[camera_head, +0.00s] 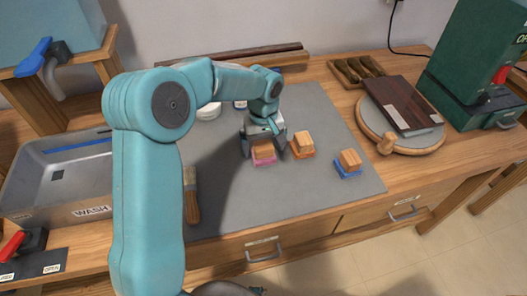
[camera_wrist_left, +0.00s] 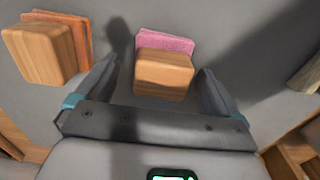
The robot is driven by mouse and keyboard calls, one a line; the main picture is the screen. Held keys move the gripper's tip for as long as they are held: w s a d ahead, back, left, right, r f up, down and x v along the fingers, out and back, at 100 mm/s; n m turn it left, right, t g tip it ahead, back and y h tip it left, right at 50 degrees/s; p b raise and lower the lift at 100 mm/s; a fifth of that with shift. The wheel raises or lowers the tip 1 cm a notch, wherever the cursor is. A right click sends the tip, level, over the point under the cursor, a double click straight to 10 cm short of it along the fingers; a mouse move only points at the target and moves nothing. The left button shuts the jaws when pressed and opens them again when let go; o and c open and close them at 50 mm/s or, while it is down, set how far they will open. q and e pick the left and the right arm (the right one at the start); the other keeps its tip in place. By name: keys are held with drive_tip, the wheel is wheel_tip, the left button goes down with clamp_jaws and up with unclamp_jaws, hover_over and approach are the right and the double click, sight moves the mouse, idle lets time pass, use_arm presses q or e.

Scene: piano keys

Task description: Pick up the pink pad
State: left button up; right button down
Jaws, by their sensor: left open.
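The pink pad (camera_head: 264,160) lies on the grey mat with a wooden block (camera_head: 263,151) on its top. In the left wrist view the pink pad (camera_wrist_left: 165,43) shows behind its wooden block (camera_wrist_left: 163,74), which hides part of it. My left gripper (camera_head: 265,151) is open, with its fingers on either side of the pink pad and block. In the left wrist view my left gripper (camera_wrist_left: 160,85) shows gaps between both fingers and the block.
An orange pad (camera_head: 302,153) with a block stands close to the right of my left gripper. A blue pad (camera_head: 348,172) with a block is farther right. A brush (camera_head: 191,195) lies to the left. The grey mat (camera_head: 290,195) is clear in front.

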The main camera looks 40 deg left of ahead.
sight(263, 144)
use_arm(q)
drive_tip(key=shift+a+f, duration=0.1)
drive_tip(key=shift+f, duration=0.6)
drive_tip(key=c, duration=1.2)
wheel_tip(263, 144, up, 20)
drive_tip(key=shift+r+p, duration=0.1)
drive_tip(key=shift+p, duration=1.05)
drive_tip(key=shift+c, duration=0.2)
drive_tip(key=o, duration=0.6)
drive_tip(key=c, duration=0.4)
drive_tip(key=shift+w, duration=0.1)
